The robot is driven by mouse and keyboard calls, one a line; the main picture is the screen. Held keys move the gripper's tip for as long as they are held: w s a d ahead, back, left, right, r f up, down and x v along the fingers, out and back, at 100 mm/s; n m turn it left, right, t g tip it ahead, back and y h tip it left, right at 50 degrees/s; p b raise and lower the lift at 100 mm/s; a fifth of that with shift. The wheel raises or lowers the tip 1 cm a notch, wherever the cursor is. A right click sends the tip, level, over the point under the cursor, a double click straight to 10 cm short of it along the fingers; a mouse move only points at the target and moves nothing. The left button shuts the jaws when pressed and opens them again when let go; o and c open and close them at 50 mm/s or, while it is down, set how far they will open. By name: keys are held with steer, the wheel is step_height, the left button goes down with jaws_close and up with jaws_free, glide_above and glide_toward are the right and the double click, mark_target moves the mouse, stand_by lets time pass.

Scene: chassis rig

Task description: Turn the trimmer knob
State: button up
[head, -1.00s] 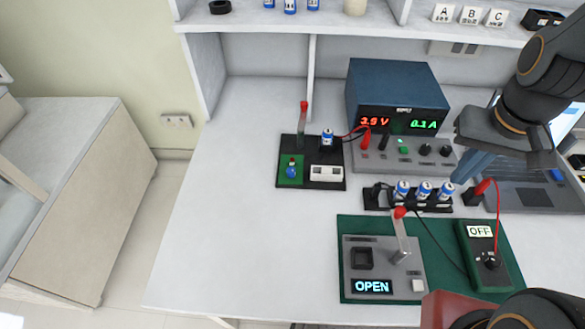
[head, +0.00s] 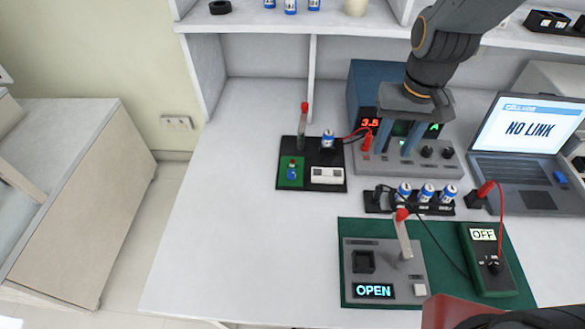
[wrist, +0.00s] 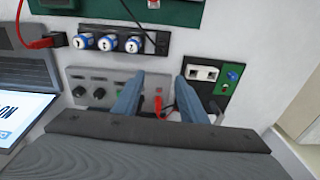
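The trimmer appears to be the small blue knob (head: 292,172) on a green square of the black board (head: 335,184); it also shows in the wrist view (wrist: 232,77), right of my fingers. My gripper (head: 396,146) is open and empty, fingers pointing down in front of the blue power supply (head: 364,85). It is right of the blue knob and apart from it. In the wrist view the two blue-grey fingers (wrist: 157,82) are spread above the supply's grey control panel (wrist: 100,88). My gripper hides part of the supply's display, where a red 3.5 shows.
The black board also carries a red-tipped lever (head: 303,120), a blue-and-white cell (head: 328,140) and a white block (head: 326,176). A rack of cells (head: 427,194), a laptop (head: 520,150) and a meter (head: 487,258) stand nearby. The table's left part is clear.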

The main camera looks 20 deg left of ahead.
steer(key=w+a+f+n, duration=0.15)
steer(key=a+f, duration=0.25)
steer(key=a, duration=0.7)
steer(key=n+b, duration=0.1)
steer(key=n, duration=0.1)
glide_above(292, 171)
steer(key=shift+g, duration=0.4)
steer(key=f, duration=0.4)
steer(key=shift+d, duration=0.2)
steer(key=shift+s+a+f, duration=0.1)
steer(key=shift+a+f, duration=0.1)
steer(key=shift+f, duration=0.25)
steer(key=shift+f+p, duration=0.85)
steer(key=shift+f, duration=2.7)
jaws_close()
